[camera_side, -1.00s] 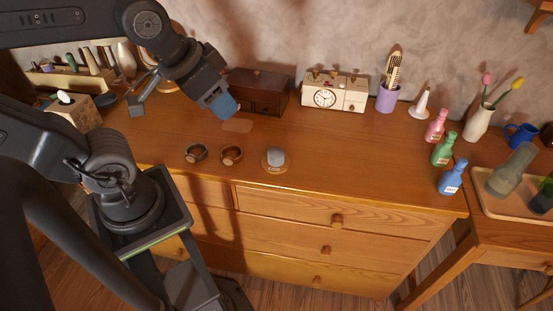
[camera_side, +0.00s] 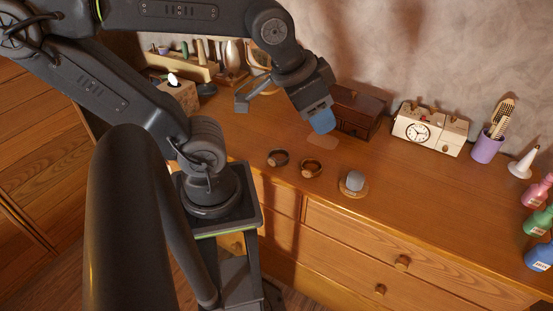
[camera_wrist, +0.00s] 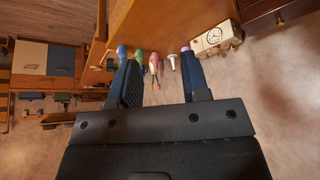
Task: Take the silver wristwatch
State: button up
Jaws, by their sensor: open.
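Two watches lie on the wooden dresser top in the side view. The left watch (camera_side: 278,158) has a dark strap and a greyish face; the right watch (camera_side: 312,168) looks browner. The left looks more like the silver one, but it is too small to be sure. My gripper (camera_side: 321,121) is open and empty, above the dresser behind the watches, in front of the dark wooden box. In the wrist view my two blue fingers (camera_wrist: 160,76) are spread apart, and no watch shows.
A grey rounded object on a round base (camera_side: 354,182) stands right of the watches. The dark box (camera_side: 357,108), white clock (camera_side: 428,130) and purple cup (camera_side: 487,147) stand along the back. Bottles (camera_side: 540,222) stand at the right. The dresser top around the watches is mostly clear.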

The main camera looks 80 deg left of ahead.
jog(key=o, duration=1)
jog(key=shift+c, duration=0.2)
jog(key=m+g, duration=0.6)
jog(key=m, duration=1.2)
send_over(279, 155)
jog(key=s+d, duration=0.1)
jog(key=d, duration=0.2)
notch_tip(279, 155, down, 16)
jog(key=shift+m, duration=0.3)
notch_tip(279, 155, down, 8)
jog(key=shift+s+a+f, duration=0.1)
jog(key=shift+s+f, duration=0.05)
jog(key=shift+w+f, duration=0.15)
jog(key=shift+f, duration=1.2)
jog(key=shift+w+f, duration=0.15)
jog(key=shift+f, duration=1.15)
